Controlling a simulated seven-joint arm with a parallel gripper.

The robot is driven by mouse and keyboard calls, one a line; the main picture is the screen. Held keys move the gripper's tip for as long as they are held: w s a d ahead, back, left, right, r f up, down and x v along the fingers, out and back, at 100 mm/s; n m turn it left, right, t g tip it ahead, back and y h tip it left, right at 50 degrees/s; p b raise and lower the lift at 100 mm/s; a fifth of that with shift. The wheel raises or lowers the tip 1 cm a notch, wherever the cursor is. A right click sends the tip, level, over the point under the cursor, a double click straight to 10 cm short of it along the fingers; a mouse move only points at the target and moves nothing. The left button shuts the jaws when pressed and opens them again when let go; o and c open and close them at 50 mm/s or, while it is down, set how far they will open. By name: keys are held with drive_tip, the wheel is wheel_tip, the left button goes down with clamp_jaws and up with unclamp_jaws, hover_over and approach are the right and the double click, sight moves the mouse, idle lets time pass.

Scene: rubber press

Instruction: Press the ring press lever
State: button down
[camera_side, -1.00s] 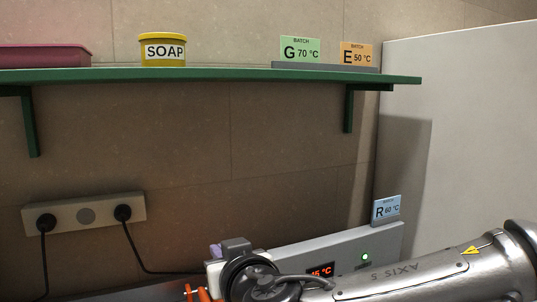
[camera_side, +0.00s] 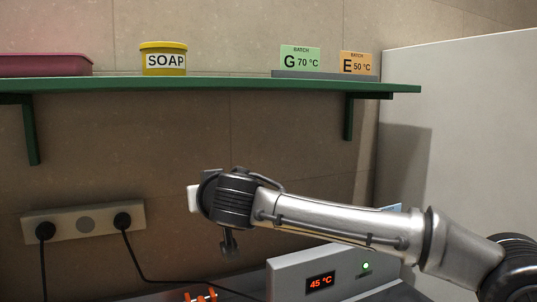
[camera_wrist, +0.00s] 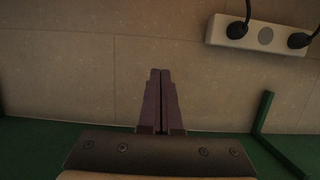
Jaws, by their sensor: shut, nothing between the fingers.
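My gripper (camera_wrist: 160,100) is shut and empty in the wrist view, its two dark purple fingers side by side against the tiled wall. In the side view my wrist is raised in front of the wall, right of the power socket; the fingers cannot be made out there. A grey-white machine box (camera_side: 290,278) with a red "45 °C" display (camera_side: 321,282) and a lit green lamp (camera_side: 366,265) stands below my arm. Small orange parts (camera_side: 200,296) show at the bottom edge, cut off. I cannot make out the ring press lever in either view.
A green shelf (camera_side: 210,84) carries a maroon tray (camera_side: 45,65), a yellow soap tub (camera_side: 163,60) and batch cards G (camera_side: 300,58) and E (camera_side: 356,63). A socket strip (camera_side: 84,220) with two plugs and cables is on the wall. A pale panel (camera_side: 470,130) stands right.

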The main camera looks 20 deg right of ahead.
drive_tip(key=v, duration=0.9)
drive_tip(key=d+r+m+h, duration=0.2)
drive_tip(key=d+r, duration=0.3)
drive_tip(key=d, duration=0.5)
drive_tip(key=shift+w+r, duration=0.4)
drive_tip(key=shift+w, duration=0.1)
